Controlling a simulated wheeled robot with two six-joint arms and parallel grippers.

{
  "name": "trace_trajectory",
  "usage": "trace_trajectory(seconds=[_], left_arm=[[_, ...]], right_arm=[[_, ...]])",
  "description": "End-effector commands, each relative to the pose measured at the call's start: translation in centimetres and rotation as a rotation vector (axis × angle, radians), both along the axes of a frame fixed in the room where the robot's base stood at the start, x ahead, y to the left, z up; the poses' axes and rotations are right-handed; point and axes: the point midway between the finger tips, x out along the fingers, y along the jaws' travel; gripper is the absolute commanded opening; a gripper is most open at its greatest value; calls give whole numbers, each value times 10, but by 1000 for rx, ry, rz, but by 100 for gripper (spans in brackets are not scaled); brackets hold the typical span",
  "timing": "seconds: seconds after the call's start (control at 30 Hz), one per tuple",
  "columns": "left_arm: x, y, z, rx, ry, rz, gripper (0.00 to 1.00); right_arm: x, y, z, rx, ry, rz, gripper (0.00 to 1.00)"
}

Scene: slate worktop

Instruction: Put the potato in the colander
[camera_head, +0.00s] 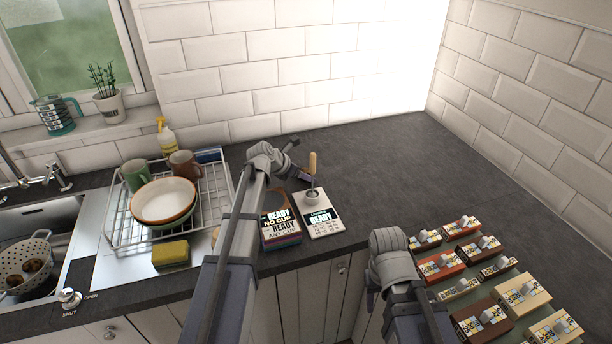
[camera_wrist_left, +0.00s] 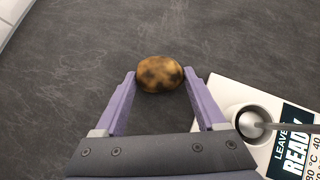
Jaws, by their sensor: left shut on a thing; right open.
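The potato (camera_wrist_left: 160,72), brown with dark patches, sits between the fingertips of my left gripper (camera_wrist_left: 160,78) in the left wrist view. That gripper is shut on it, over the dark worktop. In the head view my left gripper (camera_head: 296,162) is near the back middle of the worktop, and I cannot make out the potato there. The white colander (camera_head: 42,246) with holes stands in the sink at the far left, with brown round items inside. My right gripper (camera_head: 373,296) is open at the front edge; its fingers are partly hidden.
A dish rack (camera_head: 215,212) with bowls (camera_head: 163,201) and mugs stands between the sink (camera_head: 62,218) and my left arm. A yellow sponge (camera_head: 171,254), a printed box (camera_head: 280,222) and a white board with a cup (camera_head: 322,222) lie nearby. Several labelled blocks (camera_head: 440,266) fill the right. The back right worktop is clear.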

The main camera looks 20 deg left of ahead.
Motion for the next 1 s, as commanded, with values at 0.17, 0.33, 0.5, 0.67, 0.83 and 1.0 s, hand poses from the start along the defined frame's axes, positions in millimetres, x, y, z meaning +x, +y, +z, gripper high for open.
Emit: trace_trajectory(seconds=[0.17,0.33,0.5,0.67,0.83,1.0], left_arm=[[0,0,0,0,0,0,46],[0,0,0,0,0,0,27],[0,0,0,0,0,0,8],[0,0,1,0,0,0,8],[0,0,8,0,0,0,8],[0,0,25,0,0,0,8]], right_arm=[[0,0,0,0,0,0,50],[0,0,0,0,0,0,50],[0,0,0,0,0,0,50],[0,0,1,0,0,0,50],[0,0,8,0,0,0,50],[0,0,25,0,0,0,50]])
